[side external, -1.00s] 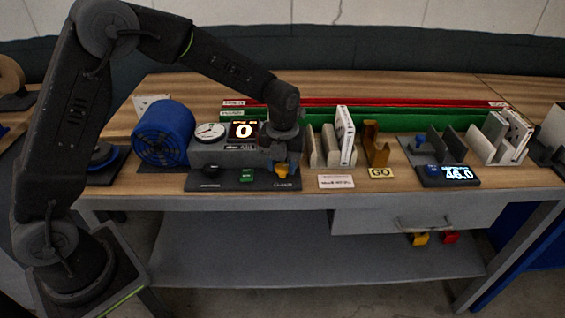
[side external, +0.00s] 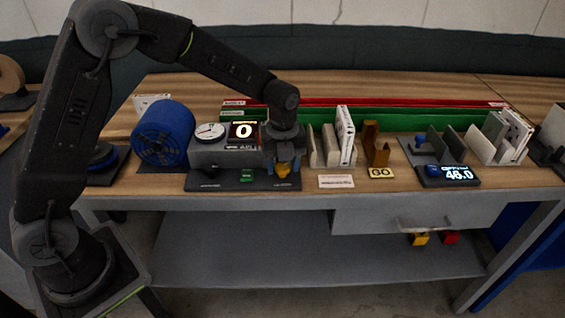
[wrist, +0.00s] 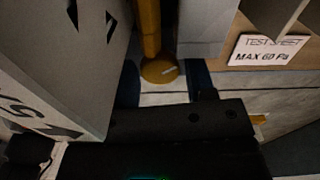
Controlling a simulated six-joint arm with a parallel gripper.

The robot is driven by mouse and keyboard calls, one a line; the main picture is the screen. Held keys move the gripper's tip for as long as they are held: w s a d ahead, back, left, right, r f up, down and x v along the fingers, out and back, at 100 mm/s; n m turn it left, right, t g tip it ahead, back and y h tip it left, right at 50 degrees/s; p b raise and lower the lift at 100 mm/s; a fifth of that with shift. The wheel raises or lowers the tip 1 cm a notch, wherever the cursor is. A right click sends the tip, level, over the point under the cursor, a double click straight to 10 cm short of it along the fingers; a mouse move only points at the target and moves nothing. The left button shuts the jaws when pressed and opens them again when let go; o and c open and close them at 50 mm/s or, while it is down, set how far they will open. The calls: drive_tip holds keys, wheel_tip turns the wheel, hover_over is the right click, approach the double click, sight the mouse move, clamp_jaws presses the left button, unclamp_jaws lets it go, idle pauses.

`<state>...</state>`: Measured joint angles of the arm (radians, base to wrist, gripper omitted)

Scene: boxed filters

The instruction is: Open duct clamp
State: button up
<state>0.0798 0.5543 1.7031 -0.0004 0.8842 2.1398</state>
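The duct clamp's yellow lever (side external: 283,169) is at the front right of the grey test unit (side external: 225,152). In the wrist view the lever (wrist: 150,35) is a yellow bar with a round knob at its near end. My gripper (side external: 284,163) points down at it. In the wrist view the dark blue fingers of my gripper (wrist: 164,84) are apart, one on each side of the knob, with narrow gaps showing. I cannot tell whether either finger touches it. The clamp's jaw behind my gripper is hidden.
A blue fan (side external: 163,134) stands left of the unit. A display reading 0 (side external: 243,130) and a gauge (side external: 209,132) sit on top. White boxed filters (side external: 344,135) stand in a rack close right. A test sheet card (side external: 336,181) lies in front.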

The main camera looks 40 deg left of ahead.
sight(283, 166)
wheel_tip(283, 166, up, 14)
idle(0.6)
drive_tip(key=shift+f, duration=0.1)
wheel_tip(283, 166, down, 14)
drive_tip(key=m, duration=0.4)
drive_tip(key=shift+m, duration=0.3)
idle(0.5)
